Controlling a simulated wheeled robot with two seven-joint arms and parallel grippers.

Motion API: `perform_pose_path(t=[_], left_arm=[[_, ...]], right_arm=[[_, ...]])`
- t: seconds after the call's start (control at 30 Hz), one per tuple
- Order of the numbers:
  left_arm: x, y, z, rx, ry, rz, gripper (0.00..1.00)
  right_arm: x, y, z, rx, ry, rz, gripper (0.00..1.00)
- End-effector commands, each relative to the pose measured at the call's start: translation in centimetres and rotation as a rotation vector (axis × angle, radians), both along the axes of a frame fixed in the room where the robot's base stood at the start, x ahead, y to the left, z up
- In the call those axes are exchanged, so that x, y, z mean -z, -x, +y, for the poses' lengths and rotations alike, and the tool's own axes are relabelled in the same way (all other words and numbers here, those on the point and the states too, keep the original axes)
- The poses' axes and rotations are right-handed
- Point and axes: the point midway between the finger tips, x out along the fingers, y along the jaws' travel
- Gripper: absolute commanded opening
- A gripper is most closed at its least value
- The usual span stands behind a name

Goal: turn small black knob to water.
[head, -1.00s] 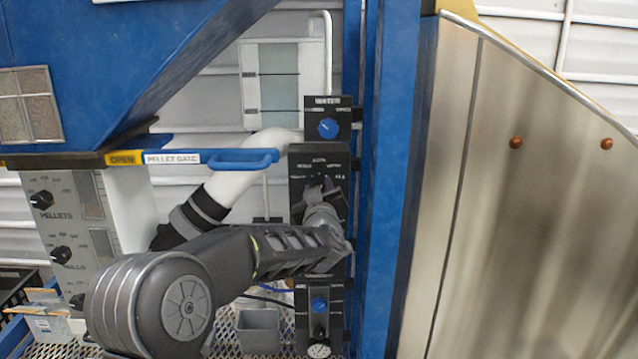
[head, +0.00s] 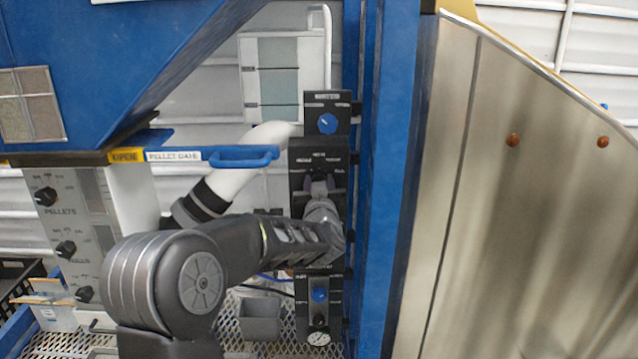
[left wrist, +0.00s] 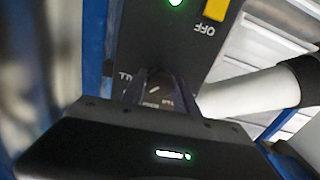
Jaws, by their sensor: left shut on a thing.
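The black selector panel (head: 298,200) is on the column left of the blue post, with small white labels along its top that are too blurred to read surely. My left gripper (head: 320,184) reaches its middle from below and is shut on the small black knob, which its fingers mostly hide in the head view. In the left wrist view the knob (left wrist: 158,86) shows between the two fingers (left wrist: 155,92), with a white pointer line on its face. A label like "ALL" is left of it; other labels are partly covered. My right gripper is not in view.
Above is a panel with a blue knob (head: 327,123); below is one with another blue knob (head: 320,295) and a gauge (head: 319,338). The blue pellet gate handle (head: 243,157) juts in on the left. The blue post (head: 378,220) stands close on the right.

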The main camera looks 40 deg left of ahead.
Motion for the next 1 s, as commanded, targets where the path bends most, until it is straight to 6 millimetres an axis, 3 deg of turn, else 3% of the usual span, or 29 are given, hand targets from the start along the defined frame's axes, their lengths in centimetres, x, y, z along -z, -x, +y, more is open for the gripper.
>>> perform_pose_path(t=[0.03,0.07,0.3,0.67,1.0], left_arm=[[0.0,0.0,0.0,0.000,0.000,0.000,0.00],[0.0,0.0,0.0,0.000,0.000,0.000,0.38],[0.0,0.0,0.0,0.000,0.001,-0.001,0.57],[0.1,0.4,-0.4,0.001,0.001,-0.001,0.57],[0.2,4.4,-3.4,0.001,0.001,-0.002,0.57]], right_arm=[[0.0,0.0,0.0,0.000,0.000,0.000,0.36],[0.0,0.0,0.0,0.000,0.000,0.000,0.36],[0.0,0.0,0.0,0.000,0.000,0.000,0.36],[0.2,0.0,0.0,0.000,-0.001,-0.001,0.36],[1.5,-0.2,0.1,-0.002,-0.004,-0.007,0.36]])
